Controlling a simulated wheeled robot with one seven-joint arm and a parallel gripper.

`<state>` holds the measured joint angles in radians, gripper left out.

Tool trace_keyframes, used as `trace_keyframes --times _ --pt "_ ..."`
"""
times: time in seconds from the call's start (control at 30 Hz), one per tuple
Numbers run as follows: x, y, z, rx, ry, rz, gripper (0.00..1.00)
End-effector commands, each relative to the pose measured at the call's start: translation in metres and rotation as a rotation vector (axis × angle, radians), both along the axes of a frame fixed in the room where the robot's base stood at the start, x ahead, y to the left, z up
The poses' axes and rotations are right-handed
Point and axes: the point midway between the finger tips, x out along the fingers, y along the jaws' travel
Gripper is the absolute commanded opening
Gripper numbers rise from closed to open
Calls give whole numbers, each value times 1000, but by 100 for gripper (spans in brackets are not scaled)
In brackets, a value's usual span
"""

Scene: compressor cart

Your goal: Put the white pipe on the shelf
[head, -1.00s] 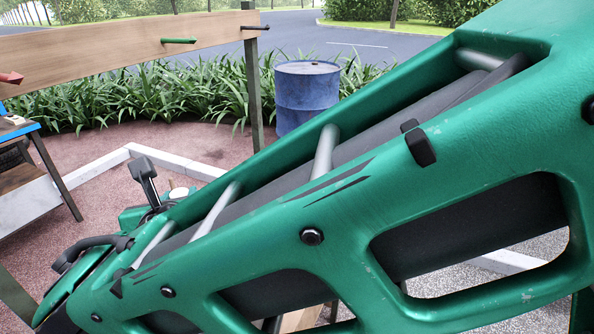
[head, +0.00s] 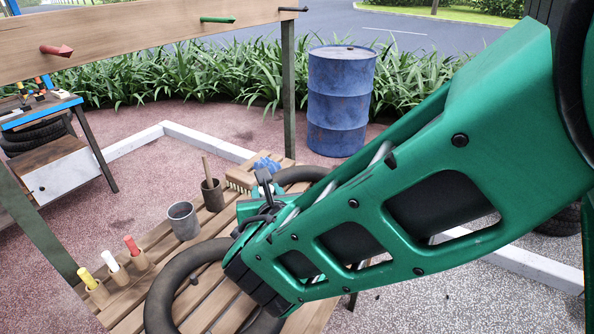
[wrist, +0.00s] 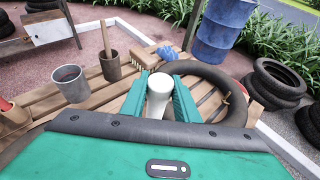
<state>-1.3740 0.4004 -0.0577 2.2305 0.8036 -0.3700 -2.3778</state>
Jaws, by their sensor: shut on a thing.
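The white pipe (wrist: 158,97) is between the two green fingers of my gripper (wrist: 161,82) in the wrist view. My gripper is shut on it, and its pale round end faces the camera. In the head view my green arm hides most of my gripper (head: 262,198), and I cannot make out the pipe there. My gripper is over a slatted wooden surface (head: 212,226), which may be the shelf. I cannot tell whether the pipe touches the slats.
A metal cup (head: 184,222), a brown cup with a stick (head: 212,196) and a brush (head: 240,179) stand near my gripper. A black ring (head: 160,290) lies in front. Coloured handles (head: 112,262) stand at left. A blue drum (head: 340,105) is behind.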

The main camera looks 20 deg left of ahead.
Motion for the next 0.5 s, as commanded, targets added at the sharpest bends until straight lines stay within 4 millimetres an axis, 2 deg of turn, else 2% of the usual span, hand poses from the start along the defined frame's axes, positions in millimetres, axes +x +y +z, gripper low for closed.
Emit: trace_keyframes --times 0.1,0.43,0.47,0.5 --pt "0 1 -9 0 -1 2 0" --pt "-1 1 -11 1 -1 2 0" --pt "-1 1 -11 1 0 2 35" --pt "-1 1 -11 1 -1 2 44"
